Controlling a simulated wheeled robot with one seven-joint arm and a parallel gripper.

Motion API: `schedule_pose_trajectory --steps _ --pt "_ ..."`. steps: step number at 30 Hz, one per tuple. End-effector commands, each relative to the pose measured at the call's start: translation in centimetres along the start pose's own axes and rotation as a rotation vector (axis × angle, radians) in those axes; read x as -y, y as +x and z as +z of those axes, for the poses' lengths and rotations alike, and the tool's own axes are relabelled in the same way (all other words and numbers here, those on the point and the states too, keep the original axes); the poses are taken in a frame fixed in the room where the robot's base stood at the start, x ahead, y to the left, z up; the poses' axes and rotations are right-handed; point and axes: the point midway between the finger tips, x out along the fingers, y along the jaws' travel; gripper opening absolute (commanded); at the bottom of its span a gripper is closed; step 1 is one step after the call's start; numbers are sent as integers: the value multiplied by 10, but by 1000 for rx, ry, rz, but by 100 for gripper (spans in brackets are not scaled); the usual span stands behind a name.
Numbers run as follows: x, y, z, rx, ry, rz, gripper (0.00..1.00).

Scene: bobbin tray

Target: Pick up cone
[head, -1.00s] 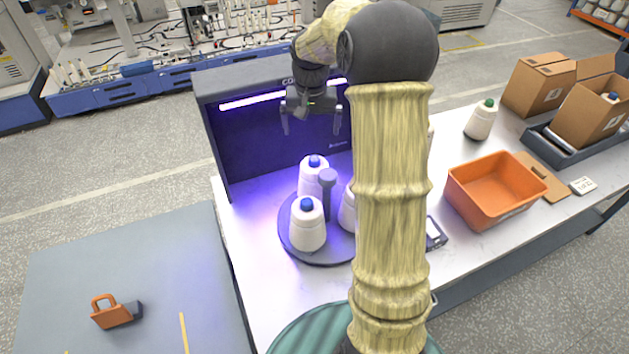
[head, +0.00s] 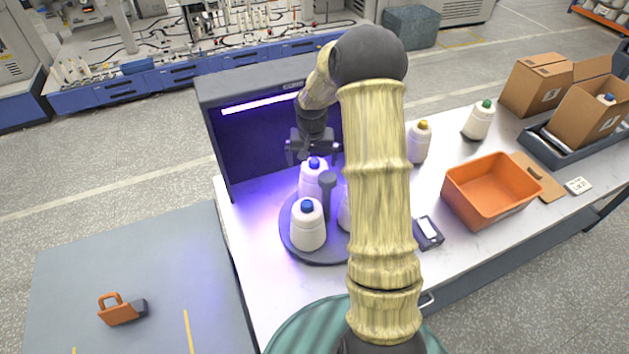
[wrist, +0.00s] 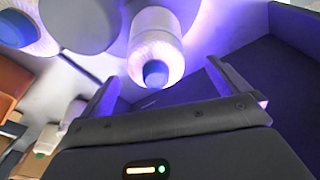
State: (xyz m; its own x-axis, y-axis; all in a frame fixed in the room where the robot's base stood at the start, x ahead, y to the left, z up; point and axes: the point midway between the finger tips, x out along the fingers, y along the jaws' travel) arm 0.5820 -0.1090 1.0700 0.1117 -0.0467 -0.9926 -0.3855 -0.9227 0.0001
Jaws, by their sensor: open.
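Several white cones with blue tops stand on a round dark turntable (head: 322,257) in front of the lit inspection booth. The rear cone (head: 311,176) is directly below my gripper (head: 313,160), and the front cone (head: 308,228) stands nearer the camera. A third cone (head: 344,212) is mostly hidden behind my arm. My gripper is open and points down over the rear cone. In the wrist view, that cone (wrist: 155,45) shows its blue top between the two fingers of my gripper (wrist: 160,85). I see no clear contact with it.
A grey post (head: 327,190) rises from the turntable's middle, close beside the rear cone. The booth (head: 260,130) walls the back. An orange bin (head: 490,195), a yellow-topped cone (head: 418,142), a green-topped cone (head: 478,120) and cardboard boxes (head: 540,85) stand to the right.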

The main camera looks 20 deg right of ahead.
Motion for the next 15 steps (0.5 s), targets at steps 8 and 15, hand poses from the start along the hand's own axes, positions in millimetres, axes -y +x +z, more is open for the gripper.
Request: schedule_pose_trajectory --steps 8,15 --pt "-2 8 -1 4 2 0 100" --pt "-6 38 -3 4 1 0 100"
